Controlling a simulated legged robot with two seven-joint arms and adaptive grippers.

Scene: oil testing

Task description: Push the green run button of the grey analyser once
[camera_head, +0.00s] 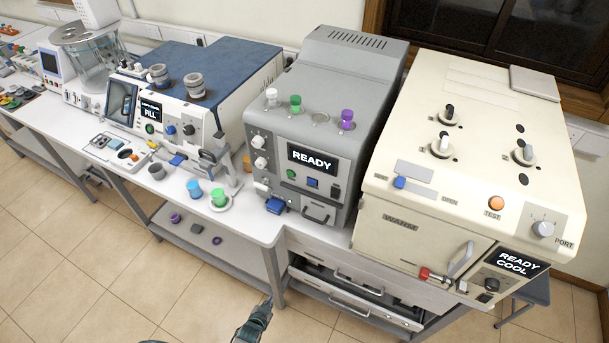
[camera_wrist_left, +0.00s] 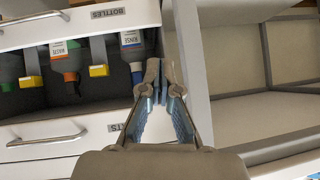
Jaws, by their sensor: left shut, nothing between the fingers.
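The grey analyser (camera_head: 349,101) stands on the white bench in the middle of the head view. Its dark display reads READY. The small green button (camera_head: 291,174) is on its front panel, below and left of the display, with a blue button (camera_head: 312,182) to its right. My left gripper (camera_head: 266,304) is at the bottom of the head view, in front of the bench and well apart from the analyser. Its fingers are shut and empty; they also show in the left wrist view (camera_wrist_left: 162,84), facing drawers. My right gripper is not in view.
A cream oven-like unit (camera_head: 450,180) stands right of the analyser. A blue-topped unit (camera_head: 215,70) reading FILL stands left. Colored cups (camera_head: 218,197) sit near the bench edge. Below, an open drawer (camera_wrist_left: 45,98) labeled BOTTLES holds several bottles. The floor in front is clear.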

